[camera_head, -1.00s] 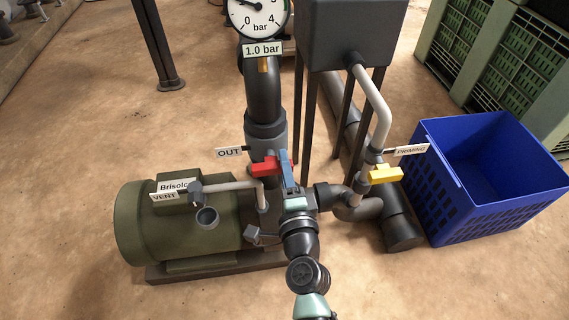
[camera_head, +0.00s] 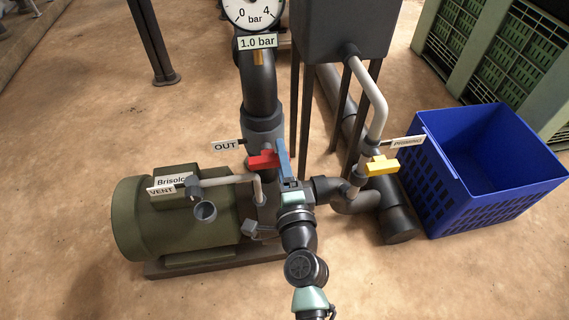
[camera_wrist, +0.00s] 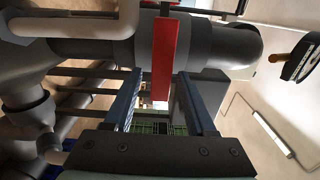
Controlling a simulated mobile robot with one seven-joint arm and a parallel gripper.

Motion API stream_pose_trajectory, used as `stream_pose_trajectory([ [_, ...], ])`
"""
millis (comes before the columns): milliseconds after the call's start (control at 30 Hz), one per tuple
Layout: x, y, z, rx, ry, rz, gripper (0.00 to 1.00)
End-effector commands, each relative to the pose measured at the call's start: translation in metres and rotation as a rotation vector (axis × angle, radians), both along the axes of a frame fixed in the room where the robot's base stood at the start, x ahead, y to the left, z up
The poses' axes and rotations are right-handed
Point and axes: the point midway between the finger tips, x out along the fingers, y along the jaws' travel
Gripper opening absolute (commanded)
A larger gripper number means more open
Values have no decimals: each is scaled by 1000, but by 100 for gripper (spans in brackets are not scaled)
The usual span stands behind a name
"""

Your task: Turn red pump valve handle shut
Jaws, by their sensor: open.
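The red pump valve handle (camera_head: 262,161) sits on the dark OUT pipe (camera_head: 264,128), beside the OUT label. It appears to lie across the pipe. My gripper (camera_head: 282,150) is at the handle's right end in the head view, and its blue fingers hide part of the handle. In the wrist view the red handle (camera_wrist: 165,50) reaches down into the gap between the two spread fingers of my gripper (camera_wrist: 158,80). The gripper is open. I cannot tell whether either finger touches the handle.
A green pump motor (camera_head: 170,220) with a VENT pipe (camera_head: 228,181) stands to the left. A yellow handle (camera_head: 381,166) on the PRIMING pipe is close on the right. A blue crate (camera_head: 485,175) stands further right. A gauge (camera_head: 255,10) tops the OUT pipe.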

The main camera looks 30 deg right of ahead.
Motion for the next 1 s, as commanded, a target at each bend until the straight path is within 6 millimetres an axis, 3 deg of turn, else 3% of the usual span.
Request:
stream_pose_trajectory([
  [167,-18,5,-2,1,3,0,56],
  [700,-108,32,-3,1,3,2,56],
  [1000,-123,35,0,0,1,0,56],
])
